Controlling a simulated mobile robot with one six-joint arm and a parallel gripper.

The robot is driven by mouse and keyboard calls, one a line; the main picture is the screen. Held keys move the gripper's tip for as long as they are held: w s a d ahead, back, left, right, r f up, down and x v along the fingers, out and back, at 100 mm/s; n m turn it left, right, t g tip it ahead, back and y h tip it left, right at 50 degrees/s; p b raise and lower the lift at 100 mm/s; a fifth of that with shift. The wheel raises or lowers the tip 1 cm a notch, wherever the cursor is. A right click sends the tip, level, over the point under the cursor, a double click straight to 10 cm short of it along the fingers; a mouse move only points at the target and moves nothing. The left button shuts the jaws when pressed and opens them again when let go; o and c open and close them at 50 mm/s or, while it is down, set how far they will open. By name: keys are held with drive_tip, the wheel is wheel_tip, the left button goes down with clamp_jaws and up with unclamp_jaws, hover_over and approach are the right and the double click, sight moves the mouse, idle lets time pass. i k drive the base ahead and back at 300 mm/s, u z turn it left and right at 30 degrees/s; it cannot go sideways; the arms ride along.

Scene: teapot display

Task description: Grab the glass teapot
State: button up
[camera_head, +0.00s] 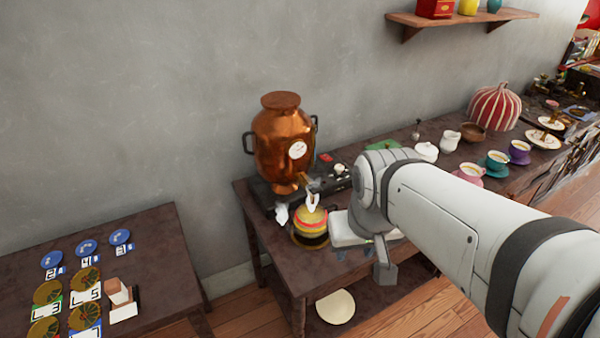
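A small round vessel with yellow, red and green bands (310,223) stands on the dark table, below the tap of the copper samovar. It may be the glass teapot, but it is too small to tell for sure. My arm comes in from the lower right and its wrist is over the table, just right of this vessel. My gripper (347,231) seems to be the pale part under the wrist, close beside the vessel. Its fingers are not clear, so I cannot tell whether it touches the vessel or is open.
The copper samovar (283,144) stands behind the vessel near the wall. Cups, a white sugar bowl (426,151) and a red-striped cover (494,107) stand further right. A lower table (150,235) at left holds plates and number cards. A wall shelf (460,20) hangs above.

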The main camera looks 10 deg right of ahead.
sight(309, 225)
drive_tip(key=z, duration=2.8)
drive_tip(key=k, duration=2.3)
drive_tip(key=u, duration=0.7)
drive_tip(key=i, duration=1.05)
